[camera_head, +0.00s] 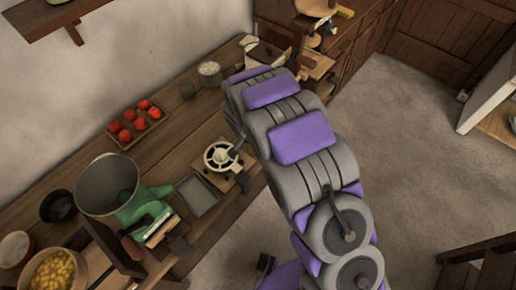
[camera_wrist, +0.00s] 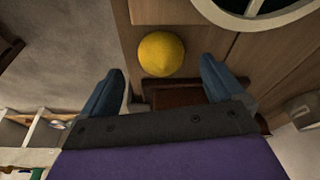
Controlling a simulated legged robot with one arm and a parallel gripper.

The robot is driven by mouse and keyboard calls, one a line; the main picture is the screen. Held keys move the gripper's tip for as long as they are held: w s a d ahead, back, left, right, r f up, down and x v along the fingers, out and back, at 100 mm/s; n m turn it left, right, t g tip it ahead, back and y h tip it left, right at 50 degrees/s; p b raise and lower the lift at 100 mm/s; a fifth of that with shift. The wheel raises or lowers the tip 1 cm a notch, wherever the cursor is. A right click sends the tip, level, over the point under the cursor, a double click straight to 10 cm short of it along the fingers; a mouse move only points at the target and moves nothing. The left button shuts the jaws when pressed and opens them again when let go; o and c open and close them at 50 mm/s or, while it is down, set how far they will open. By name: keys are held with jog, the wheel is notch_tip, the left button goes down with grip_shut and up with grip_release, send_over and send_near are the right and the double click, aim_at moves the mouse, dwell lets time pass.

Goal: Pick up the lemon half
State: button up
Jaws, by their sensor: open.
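The lemon half (camera_wrist: 160,54), a yellow dome, sits on the wooden worktop (camera_wrist: 190,48) in the wrist view. My gripper (camera_wrist: 162,68) is open, with one dark blue finger on each side of the picture. The lemon half lies between and just beyond the fingertips, with a gap on both sides. I cannot tell how far above the worktop the fingers are. In the head view my arm reaches over the worktop's edge, and neither the lemon half nor the fingers can be made out.
A white spoked ring (camera_head: 221,155) stands close by on the worktop; part of it shows in the wrist view (camera_wrist: 255,12). A grey tray (camera_head: 197,194), a green appliance with a metal bowl (camera_head: 108,186) and a crate of tomatoes (camera_head: 139,127) are further left. Open floor (camera_head: 405,140) lies right.

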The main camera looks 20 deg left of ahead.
jog(key=f, duration=0.1)
jog(key=a+f, duration=0.1)
jog(key=f, duration=0.1)
jog(key=shift+w+a+f, duration=0.1)
jog(key=shift+w+a, duration=0.05)
jog(key=shift+w, duration=0.2)
jog(key=shift+w+f+b, duration=0.1)
jog(key=shift+f+b, duration=0.2)
jog(key=shift+b, duration=0.05)
jog(key=shift+d+r, duration=0.15)
jog(key=shift+d, duration=1)
jog(key=shift+c, duration=0.5)
jog(key=shift+a, duration=0.9)
jog(key=c, duration=0.8)
jog(key=shift+d, duration=0.3)
jog(key=shift+c, duration=1.2)
jog(key=shift+d, duration=0.2)
jog(key=shift+c, duration=0.2)
